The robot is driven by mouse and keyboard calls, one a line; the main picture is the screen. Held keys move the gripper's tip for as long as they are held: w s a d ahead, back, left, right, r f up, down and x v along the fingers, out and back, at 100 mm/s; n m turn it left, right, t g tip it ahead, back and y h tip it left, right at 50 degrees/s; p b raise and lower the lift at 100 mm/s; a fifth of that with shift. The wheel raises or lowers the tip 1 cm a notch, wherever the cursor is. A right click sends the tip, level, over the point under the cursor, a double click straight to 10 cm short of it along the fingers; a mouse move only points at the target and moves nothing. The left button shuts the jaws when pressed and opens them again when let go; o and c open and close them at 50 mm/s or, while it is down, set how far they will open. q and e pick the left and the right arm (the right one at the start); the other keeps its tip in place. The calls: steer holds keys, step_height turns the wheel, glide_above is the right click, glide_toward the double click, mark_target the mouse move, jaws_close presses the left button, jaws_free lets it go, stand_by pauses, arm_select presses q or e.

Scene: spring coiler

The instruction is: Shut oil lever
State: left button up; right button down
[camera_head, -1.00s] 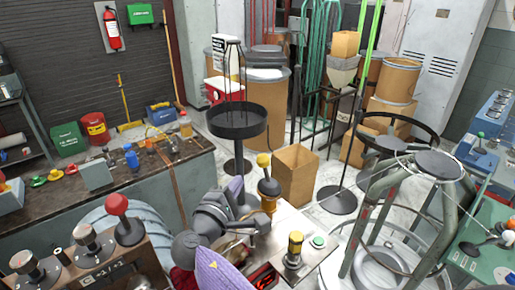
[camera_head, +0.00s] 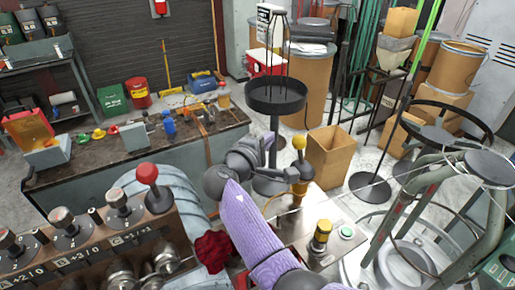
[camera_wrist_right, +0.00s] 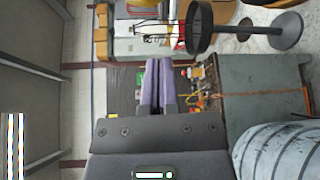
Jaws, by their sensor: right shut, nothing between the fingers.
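I cannot tell for sure which control is the oil lever. A lever with a yellow knob (camera_head: 299,143) stands upright on the machine's pale top plate. Another lever with a red knob (camera_head: 147,173) stands on the brown control block at lower left. The gripper's grey joint hides part of what lies behind. My left gripper is not in view.
A yellow-capped post (camera_head: 321,235) and a green button (camera_head: 347,232) are on the pale plate. A red, rough-looking knob (camera_head: 212,251) is beside my arm. A round black tray stand (camera_head: 275,98) and a cardboard box (camera_head: 335,160) stand behind. A workbench (camera_head: 105,175) is at left.

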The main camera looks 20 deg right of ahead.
mark_target(301, 147)
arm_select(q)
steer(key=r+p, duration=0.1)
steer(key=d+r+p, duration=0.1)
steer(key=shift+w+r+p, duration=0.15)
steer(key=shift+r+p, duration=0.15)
arm_select(e)
steer(key=d, duration=0.1)
steer(key=s+d, duration=0.1)
steer(key=s, duration=0.1)
steer(key=shift+s+d+r, duration=0.25)
steer(key=shift+d, duration=0.15)
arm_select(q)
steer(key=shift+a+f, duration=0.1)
